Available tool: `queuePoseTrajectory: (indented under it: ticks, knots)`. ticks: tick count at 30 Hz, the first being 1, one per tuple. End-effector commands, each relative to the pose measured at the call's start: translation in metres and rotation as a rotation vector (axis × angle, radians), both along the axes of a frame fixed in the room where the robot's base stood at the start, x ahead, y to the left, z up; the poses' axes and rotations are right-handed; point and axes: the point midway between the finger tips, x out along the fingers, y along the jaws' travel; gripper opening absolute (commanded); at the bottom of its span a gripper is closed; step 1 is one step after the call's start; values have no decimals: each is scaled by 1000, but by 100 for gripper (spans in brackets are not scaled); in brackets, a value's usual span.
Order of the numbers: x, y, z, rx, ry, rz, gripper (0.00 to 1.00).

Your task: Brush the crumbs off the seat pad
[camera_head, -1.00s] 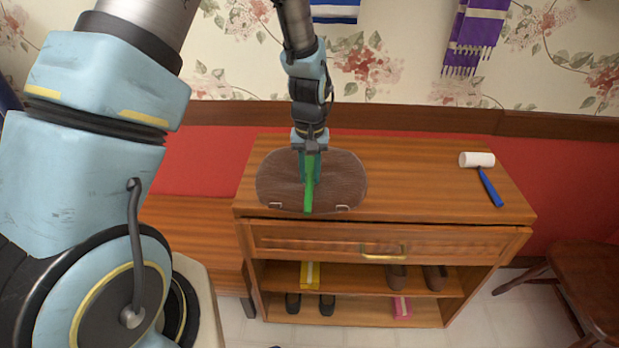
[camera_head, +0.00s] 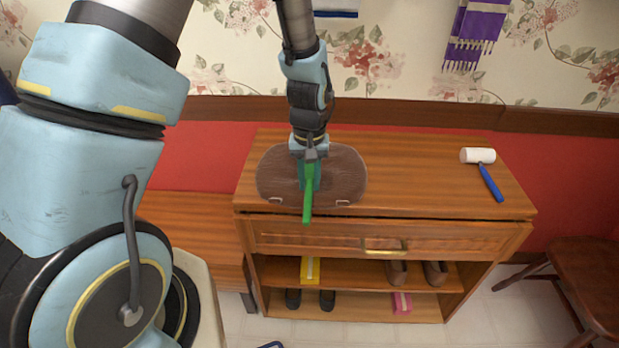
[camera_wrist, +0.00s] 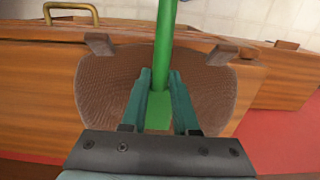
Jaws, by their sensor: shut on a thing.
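The brown oval seat pad (camera_head: 345,172) lies on the top of the wooden cabinet, near its left end, with two small tabs at its front edge. In the wrist view the pad (camera_wrist: 105,85) shows a ribbed surface; I cannot make out crumbs on it. My gripper (camera_head: 310,172) is over the middle of the pad, shut on a green brush (camera_head: 307,208). The brush handle points past the pad's front edge. In the wrist view the teal fingers of my gripper (camera_wrist: 160,95) flank the green brush (camera_wrist: 163,50). Whether the brush touches the pad is unclear.
A lint roller with white head and blue handle (camera_head: 480,157) lies at the right of the cabinet top (camera_head: 420,170). The top between pad and roller is clear. Shoes and small boxes (camera_head: 311,269) fill the shelves below. A chair (camera_head: 590,255) stands right.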

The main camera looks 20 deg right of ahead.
Motion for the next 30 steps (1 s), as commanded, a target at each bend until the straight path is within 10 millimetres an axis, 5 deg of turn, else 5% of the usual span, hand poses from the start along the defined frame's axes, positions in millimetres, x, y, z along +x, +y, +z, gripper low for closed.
queuePoseTrajectory:
  ticks: [7,23,30]
  knots:
    - [-3,2,6,7,7,1,0]
    - [-1,1,58,2,2,1,0]
    - [-1,1,59,2,2,0,0]
